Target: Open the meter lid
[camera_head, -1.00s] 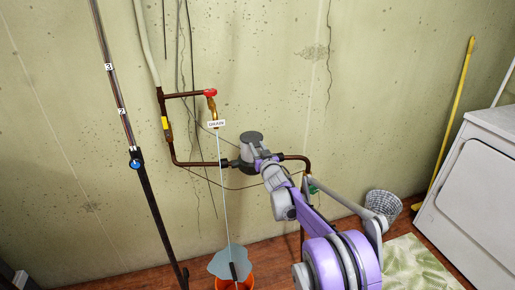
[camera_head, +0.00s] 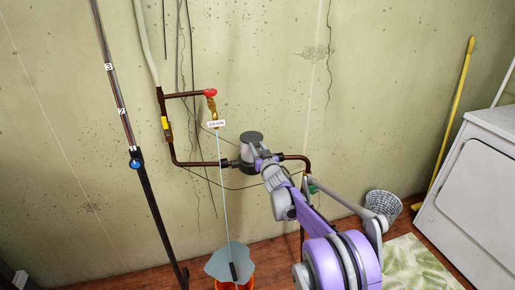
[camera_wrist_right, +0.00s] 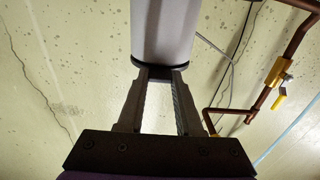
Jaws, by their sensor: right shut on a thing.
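The grey water meter (camera_head: 250,148) sits in the copper pipe run on the wall, and its lid looks closed on top. My right gripper (camera_head: 259,158) reaches up to the meter's front right side and partly covers it. In the right wrist view, the right gripper's fingers (camera_wrist_right: 158,78) close on the dark rim at the end of the grey meter body (camera_wrist_right: 164,30). The exact contact between fingertips and rim is hard to see. My left gripper is not in view.
A red-handled drain valve (camera_head: 211,93) with a DRAIN tag (camera_head: 216,124) is left of the meter. An orange bucket (camera_head: 234,284) stands below. A marked pole (camera_head: 122,112) is at left. A basket (camera_head: 384,205) and white appliance (camera_head: 472,185) are at right.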

